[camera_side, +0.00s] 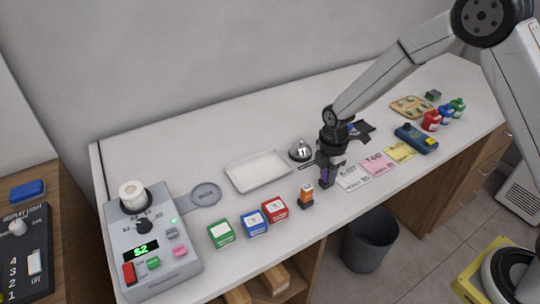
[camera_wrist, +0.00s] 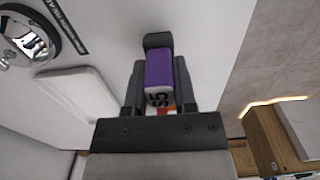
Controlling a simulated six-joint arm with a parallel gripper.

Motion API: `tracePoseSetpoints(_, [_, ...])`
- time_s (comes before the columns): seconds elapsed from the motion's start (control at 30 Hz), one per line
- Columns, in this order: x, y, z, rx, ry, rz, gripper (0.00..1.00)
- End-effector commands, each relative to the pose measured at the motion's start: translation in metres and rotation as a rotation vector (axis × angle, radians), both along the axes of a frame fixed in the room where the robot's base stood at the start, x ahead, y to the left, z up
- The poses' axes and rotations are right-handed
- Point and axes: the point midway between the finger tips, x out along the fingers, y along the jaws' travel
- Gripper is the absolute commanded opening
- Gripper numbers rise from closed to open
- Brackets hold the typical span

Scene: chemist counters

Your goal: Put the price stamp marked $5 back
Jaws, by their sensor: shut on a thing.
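My gripper (camera_side: 328,163) points down over the front part of the white counter. It is shut on a purple stamp (camera_wrist: 159,70), and the end facing the wrist camera reads $5. In the side view the purple stamp (camera_side: 325,175) shows small and dark below the fingers, low over the counter. A dark block (camera_wrist: 158,41) shows at the stamp's far end. I cannot tell whether the stamp touches a holder or the counter. An orange stamp (camera_side: 306,190) stands upright on a dark base just left of my gripper.
Red (camera_side: 275,209), blue (camera_side: 254,223) and green (camera_side: 221,234) boxes stand to the left. A white tray (camera_side: 258,171) and a bell (camera_side: 300,151) lie behind. White, pink (camera_side: 376,163) and yellow slips lie to the right. A grey bin (camera_side: 369,240) stands below the front edge.

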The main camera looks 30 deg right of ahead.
Motion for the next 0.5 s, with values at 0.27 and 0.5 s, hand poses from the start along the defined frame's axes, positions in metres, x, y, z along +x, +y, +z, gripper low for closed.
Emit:
tracePoseSetpoints(0.27, [0.0, 0.0, -0.019, 0.0, -0.001, 0.0, 0.0])
tracePoseSetpoints(0.5, [0.0, 0.0, -0.019, 0.0, -0.001, 0.0, 0.0])
